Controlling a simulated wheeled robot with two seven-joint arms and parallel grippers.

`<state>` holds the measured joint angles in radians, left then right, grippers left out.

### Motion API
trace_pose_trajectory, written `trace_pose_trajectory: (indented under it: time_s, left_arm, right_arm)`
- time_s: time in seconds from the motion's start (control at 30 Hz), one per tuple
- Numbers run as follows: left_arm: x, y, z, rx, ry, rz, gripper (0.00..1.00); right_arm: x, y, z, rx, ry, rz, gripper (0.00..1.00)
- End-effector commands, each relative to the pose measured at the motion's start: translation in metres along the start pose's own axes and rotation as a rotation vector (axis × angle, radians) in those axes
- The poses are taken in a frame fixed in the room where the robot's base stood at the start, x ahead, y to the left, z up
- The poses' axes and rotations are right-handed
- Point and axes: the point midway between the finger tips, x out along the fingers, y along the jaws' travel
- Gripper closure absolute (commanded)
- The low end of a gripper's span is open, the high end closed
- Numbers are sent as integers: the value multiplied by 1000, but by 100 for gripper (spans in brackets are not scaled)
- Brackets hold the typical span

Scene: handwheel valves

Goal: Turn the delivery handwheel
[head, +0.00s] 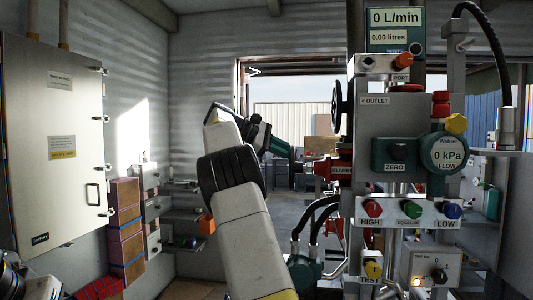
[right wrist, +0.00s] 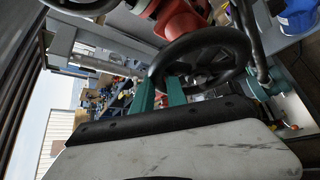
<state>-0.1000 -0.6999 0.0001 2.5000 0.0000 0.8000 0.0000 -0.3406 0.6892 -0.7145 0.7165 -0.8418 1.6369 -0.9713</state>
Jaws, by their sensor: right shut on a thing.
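In the right wrist view the black delivery handwheel (right wrist: 240,50) stands in front of a red valve body (right wrist: 180,22). The two green fingers of my right gripper (right wrist: 160,84) reach its rim at the left and are shut on it. In the head view my right gripper (head: 284,149) is left of the red valve body marked as delivery (head: 338,170). The handwheel is hard to make out there, small and dark beside the fingers.
A second black handwheel (head: 337,107) sits higher, by the outlet label. The grey panel (head: 392,125) carries gauges, coloured knobs and black hoses close to my right arm. A metal cabinet (head: 55,140) hangs on the left wall. Some floor shows beyond my arm.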

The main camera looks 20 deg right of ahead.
Motion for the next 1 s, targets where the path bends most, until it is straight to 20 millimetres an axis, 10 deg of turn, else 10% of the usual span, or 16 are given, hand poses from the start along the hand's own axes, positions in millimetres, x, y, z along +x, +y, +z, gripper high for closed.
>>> trace_pose_trajectory:
  time_s: [0.17, 0.2, 0.3, 1.0]
  left_arm:
    - [0, 0, 0, 0, 0, 0, 64]
    - [0, 0, 0, 0, 0, 0, 64]
    - [0, 0, 0, 0, 0, 0, 64]
    - [0, 0, 0, 0, 0, 0, 64]
  right_arm:
    - [1, -1, 1, -2, -3, -4, 100]
    - [1, -1, 1, -2, -3, -4, 79]
    - [1, -1, 1, -1, -3, -3, 64]
    - [-28, -1, -20, -1, 0, 0, 64]
